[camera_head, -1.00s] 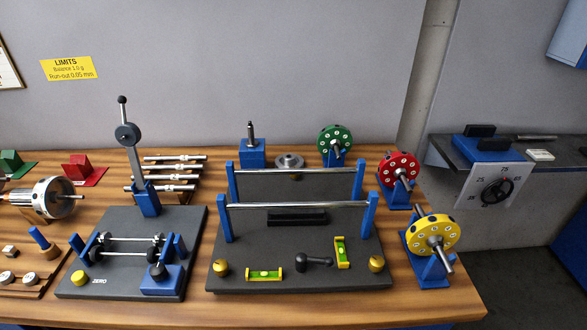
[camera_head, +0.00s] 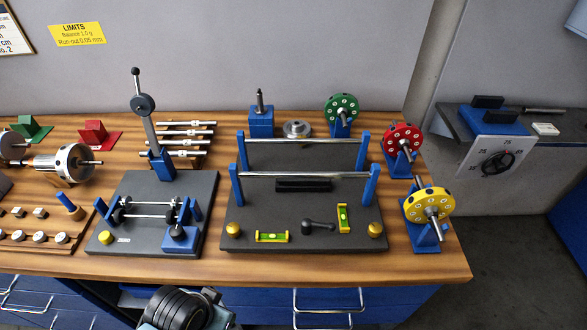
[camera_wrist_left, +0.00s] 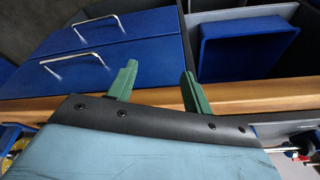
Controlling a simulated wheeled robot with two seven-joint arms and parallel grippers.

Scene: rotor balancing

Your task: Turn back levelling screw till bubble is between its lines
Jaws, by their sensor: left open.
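The dark balancing stand (camera_head: 300,212) has a brass levelling screw at its front left (camera_head: 233,229) and another at its front right (camera_head: 375,229). A yellow spirit level with a green vial (camera_head: 272,236) lies along its front edge. A second level (camera_head: 343,217) is set crosswise near the right screw. The bubbles are too small to place against their lines. My left gripper (camera_wrist_left: 158,86) is open and empty in the left wrist view, with its green fingers spread near the wooden bench edge. Part of my arm shows at the bottom of the head view. My right gripper is not in view.
Two steel rails (camera_head: 305,174) cross the stand above a black handle (camera_head: 318,226). Yellow (camera_head: 415,207), red (camera_head: 395,140) and green (camera_head: 335,107) rotors stand behind and right. A second dark plate (camera_head: 140,250) is on the left. Blue drawers (camera_wrist_left: 100,65) lie below the bench.

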